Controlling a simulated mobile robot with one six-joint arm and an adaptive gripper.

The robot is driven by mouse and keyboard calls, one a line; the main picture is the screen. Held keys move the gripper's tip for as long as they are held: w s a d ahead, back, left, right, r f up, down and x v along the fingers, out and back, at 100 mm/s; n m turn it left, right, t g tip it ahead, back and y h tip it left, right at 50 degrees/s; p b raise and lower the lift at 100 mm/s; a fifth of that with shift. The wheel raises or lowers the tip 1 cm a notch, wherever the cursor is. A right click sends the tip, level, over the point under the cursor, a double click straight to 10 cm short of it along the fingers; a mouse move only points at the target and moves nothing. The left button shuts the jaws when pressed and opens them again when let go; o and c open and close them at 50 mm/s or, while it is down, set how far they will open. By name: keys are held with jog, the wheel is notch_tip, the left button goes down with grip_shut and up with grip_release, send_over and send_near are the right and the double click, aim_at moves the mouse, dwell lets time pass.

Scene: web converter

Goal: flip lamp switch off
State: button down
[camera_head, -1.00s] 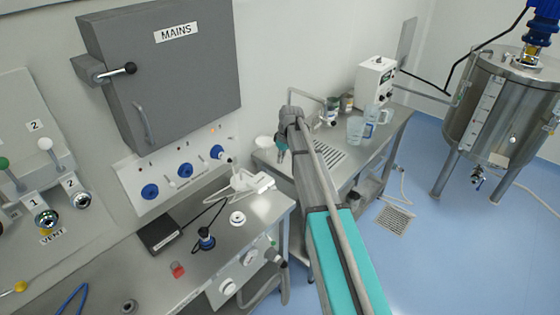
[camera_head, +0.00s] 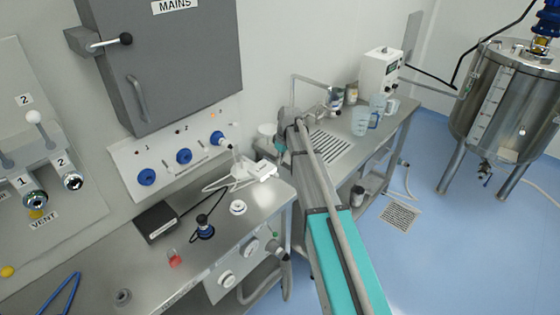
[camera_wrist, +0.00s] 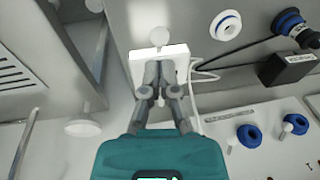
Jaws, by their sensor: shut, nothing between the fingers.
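A white lamp (camera_head: 262,171) stands on the right end of the metal bench, with a pale cable beside it. In the wrist view its white block-like part (camera_wrist: 139,66) lies just beyond my fingertips, with a small round pale knob above it. A bright patch of light falls on the bench beside it. I cannot make out which part is the switch. My gripper (camera_wrist: 160,69) is shut and empty, its fingertips overlapping the white part in the wrist view; whether they touch it is unclear. In the head view the gripper is small, at the far end of my arm.
A grey MAINS cabinet (camera_head: 165,62) hangs above a white panel with several blue knobs (camera_head: 184,156). A black box (camera_head: 156,221), a white ring (camera_head: 238,207) and a red item (camera_head: 174,259) sit on the bench. A second bench with jugs (camera_head: 360,120) stands behind.

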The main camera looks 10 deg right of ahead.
aim_at(277, 174)
jog(key=shift+a+f+b, duration=0.2)
jog(key=shift+f+b, duration=0.75)
jog(key=shift+f, duration=0.15)
jog(key=shift+a+f+b, duration=0.2)
jog(key=shift+f+b, duration=0.75)
jog(key=shift+f, duration=0.15)
jog(key=shift+a+f, duration=0.1)
jog(key=shift+a, duration=0.05)
jog(key=shift+s, duration=0.1)
